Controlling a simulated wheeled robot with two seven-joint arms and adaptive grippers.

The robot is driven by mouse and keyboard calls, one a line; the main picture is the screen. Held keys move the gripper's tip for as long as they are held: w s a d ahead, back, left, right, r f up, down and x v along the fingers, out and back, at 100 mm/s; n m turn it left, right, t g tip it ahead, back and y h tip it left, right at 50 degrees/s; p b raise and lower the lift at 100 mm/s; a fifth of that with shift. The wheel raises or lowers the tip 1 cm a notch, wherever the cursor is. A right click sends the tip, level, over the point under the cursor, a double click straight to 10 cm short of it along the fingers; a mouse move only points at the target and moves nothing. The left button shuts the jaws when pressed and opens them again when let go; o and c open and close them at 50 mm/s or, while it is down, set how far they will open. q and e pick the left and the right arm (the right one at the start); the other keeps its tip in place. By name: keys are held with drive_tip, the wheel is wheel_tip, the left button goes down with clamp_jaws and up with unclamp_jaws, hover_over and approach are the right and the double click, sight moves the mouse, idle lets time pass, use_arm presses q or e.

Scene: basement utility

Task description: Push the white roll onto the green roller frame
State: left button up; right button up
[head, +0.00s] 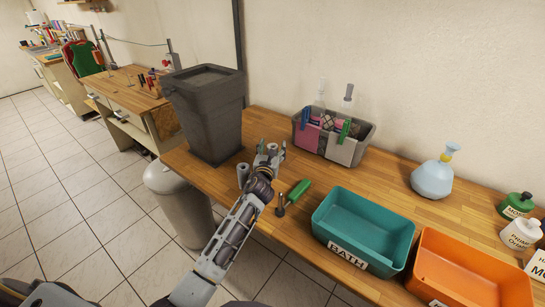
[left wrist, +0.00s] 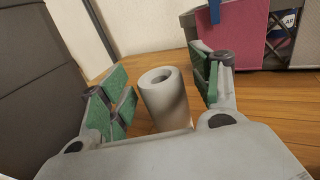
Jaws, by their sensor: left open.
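The white roll (left wrist: 165,100) stands upright on the wooden bench, its round hole facing up. My left gripper (head: 272,151) is open. In the left wrist view its green-padded fingers (left wrist: 163,95) are on either side of the roll, with visible gaps, so it is not gripped. In the head view the roll (head: 271,149) is small and partly hidden between the fingers. The green roller frame (head: 299,191) is on the bench to the right of my left wrist, with its green handle and a dark grey end showing. My right gripper is not in view.
A dark grey bin (head: 206,115) stands close left of my gripper. A grey caddy (head: 360,146) with cloths and bottles is behind. A teal tray (head: 402,262) and an orange tray (head: 420,284) are at the right front. Bare bench lies between the caddy and the trays.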

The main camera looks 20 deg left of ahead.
use_arm(q)
drive_tip(key=shift+c, duration=0.3)
drive_tip(key=c, duration=1)
drive_tip(key=shift+c, duration=0.2)
wheel_tip(320, 180, up, 10)
drive_tip(key=p, duration=0.1)
idle(0.4)
idle(0.5)
drive_tip(key=shift+s+p, duration=0.1)
drive_tip(key=shift+p, duration=0.25)
drive_tip(key=s+d+r+p, duration=0.3)
drive_tip(key=s+d, duration=0.1)
drive_tip(key=s, duration=0.7)
drive_tip(key=s+d+r+p, duration=0.3)
drive_tip(key=s+d+p, duration=0.1)
drive_tip(key=s, duration=0.6)
drive_tip(key=shift+s+d, duration=0.4)
drive_tip(key=shift+d, duration=0.1)
idle(0.8)
